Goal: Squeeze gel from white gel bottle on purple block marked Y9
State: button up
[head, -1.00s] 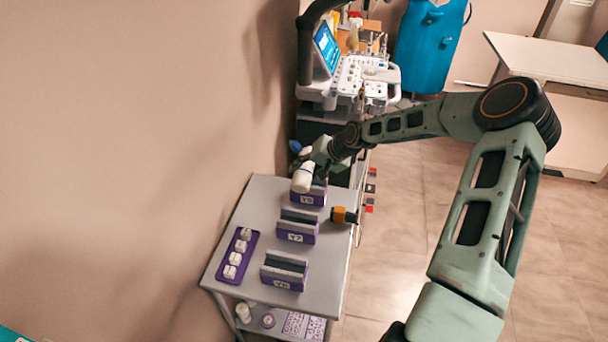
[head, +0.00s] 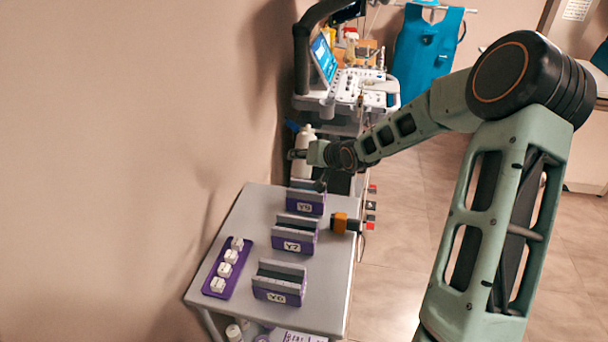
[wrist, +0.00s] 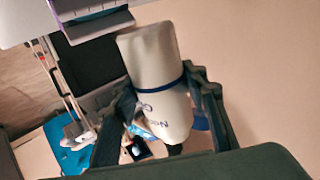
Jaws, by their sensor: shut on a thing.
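The white gel bottle (head: 304,163) is in my gripper (head: 306,154), above the far end of the grey table. It looks roughly upright in the head view, narrow end up. In the wrist view the bottle (wrist: 155,62) has a dark blue band and blue writing, and my gripper's fingers (wrist: 166,88) close on it from both sides. The purple block marked Y9 (head: 306,207) stands on the table below the bottle, its upper part partly covered by my gripper. Whether any gel lies on it cannot be seen.
Purple blocks marked Y7 (head: 293,245) and apparently Y6 (head: 277,295) stand nearer on the table (head: 245,232). A purple rack (head: 213,284) holds several white cubes at left. An orange-black item (head: 341,223) is at the right edge. An ultrasound machine (head: 352,95) stands behind.

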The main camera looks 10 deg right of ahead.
aim_at(306, 131)
jog(key=shift+w+d+r+n+t+b, duration=0.2)
jog(key=shift+w+r+n+t+b, duration=0.55)
jog(key=shift+b, duration=1.8)
jog(key=shift+w+d+r+n+t+b, duration=0.2)
jog(key=shift+r+t+b, duration=1.1)
jog(key=shift+b, duration=1.3)
jog(key=shift+w+d+r+n+t+b, duration=0.15)
jog(key=shift+w+r+n+t+b, duration=0.6)
jog(key=shift+b, duration=1.8)
notch_tip(306, 131, up, 2)
jog(key=shift+d+r+t+b, duration=0.1)
jog(key=shift+t+b, duration=0.4)
jog(key=shift+b, duration=0.75)
jog(key=shift+w+r+b, duration=0.1)
jog(key=shift+r+b, duration=0.25)
jog(key=shift+r, duration=0.1)
jog(key=shift+d, duration=0.1)
